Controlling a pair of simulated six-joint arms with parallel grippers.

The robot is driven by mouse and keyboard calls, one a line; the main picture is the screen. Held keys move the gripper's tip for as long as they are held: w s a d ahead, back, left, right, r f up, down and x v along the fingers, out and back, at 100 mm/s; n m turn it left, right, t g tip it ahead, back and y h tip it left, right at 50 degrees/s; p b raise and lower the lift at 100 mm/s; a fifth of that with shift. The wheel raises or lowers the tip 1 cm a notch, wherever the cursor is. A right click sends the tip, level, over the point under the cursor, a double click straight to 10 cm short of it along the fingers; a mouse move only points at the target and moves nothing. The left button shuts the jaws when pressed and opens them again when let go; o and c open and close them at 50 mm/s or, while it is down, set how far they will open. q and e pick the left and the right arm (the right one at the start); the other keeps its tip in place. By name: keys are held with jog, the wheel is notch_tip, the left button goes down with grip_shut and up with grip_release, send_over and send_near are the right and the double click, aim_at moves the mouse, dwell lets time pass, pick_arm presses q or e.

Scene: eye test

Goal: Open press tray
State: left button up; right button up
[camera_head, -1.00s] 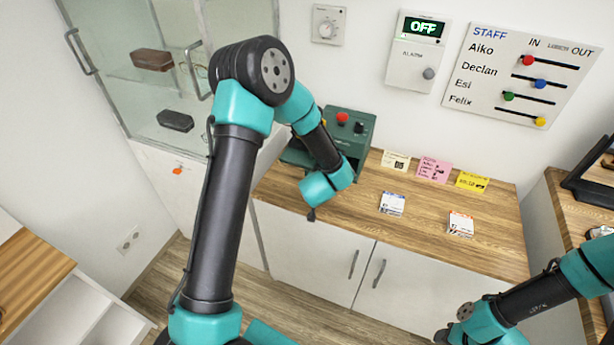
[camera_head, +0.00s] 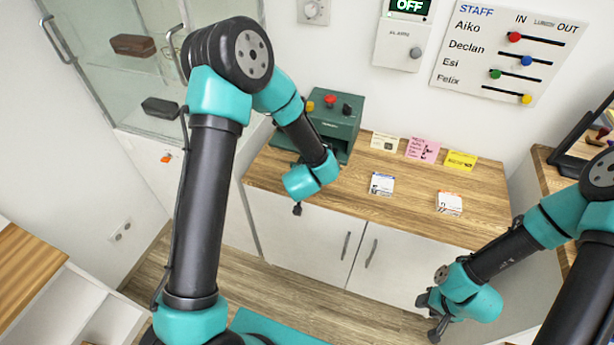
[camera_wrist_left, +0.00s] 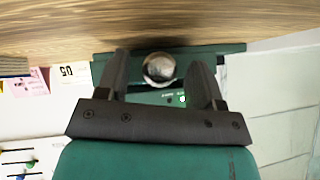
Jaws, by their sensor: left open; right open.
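The green press (camera_head: 338,128) stands on the wooden counter against the wall, with red, yellow and black controls on top. My left arm's wrist hangs in front of it and hides its lower front. My left gripper is mostly hidden in the head view. In the left wrist view my left gripper (camera_wrist_left: 161,60) is open, pointing at a dark green face (camera_wrist_left: 225,62) of the press. A round metallic knob (camera_wrist_left: 159,69) appears between the fingers; I cannot tell whether they touch it. The tray's outline is not clear. My right gripper (camera_head: 433,317) is open and empty, low before the cabinet.
Yellow, pink (camera_head: 423,150) and cream notes stand at the counter's back; two cards (camera_head: 382,184) lie in front. A glass cabinet (camera_head: 120,75) is at left. The alarm box (camera_head: 400,45) and staff board (camera_head: 505,50) hang above. The counter's right part (camera_head: 490,205) is clear.

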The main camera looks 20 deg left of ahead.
pick_arm(q)
jog(key=v, duration=1.7)
jog(key=shift+s, duration=0.15)
jog(key=shift+d, duration=0.1)
jog(key=s+a+f+n+g+h, duration=0.1)
jog(key=s+f+g+h, duration=0.2)
jog(key=f, duration=0.9)
jog(key=s+a+f+n+g+h, duration=0.1)
jog(key=s+f+g, duration=0.4)
jog(key=f, duration=0.8)
jog(key=shift+s+f+n+h, duration=0.2)
jog(key=shift+s+n+h, duration=0.2)
jog(key=shift+s+h, duration=0.65)
jog(key=shift+s+a, duration=0.1)
jog(key=shift+a, duration=0.1)
